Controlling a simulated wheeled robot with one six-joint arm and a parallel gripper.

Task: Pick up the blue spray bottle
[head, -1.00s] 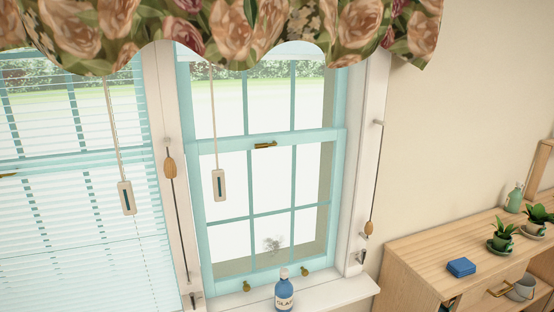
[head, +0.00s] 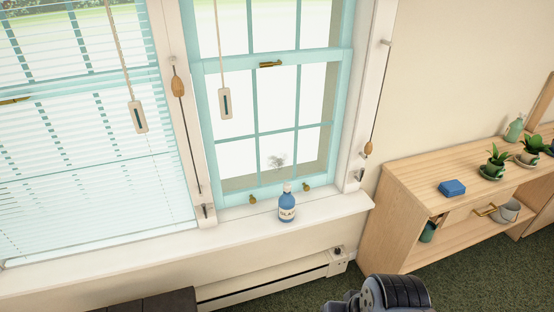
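A blue bottle (head: 287,208) with a pale top and a white label stands upright on the white windowsill (head: 240,229), in front of the right-hand window. It is in full view with nothing in front of it. A dark grey and black part at the bottom edge, right of centre, looks like a piece of my arm. My gripper's fingers are not in view, and nothing touches the bottle.
Two brass catches (head: 306,186) sit behind the bottle. A white baseboard heater (head: 270,288) runs below the sill. A dark surface (head: 155,305) is at lower left.

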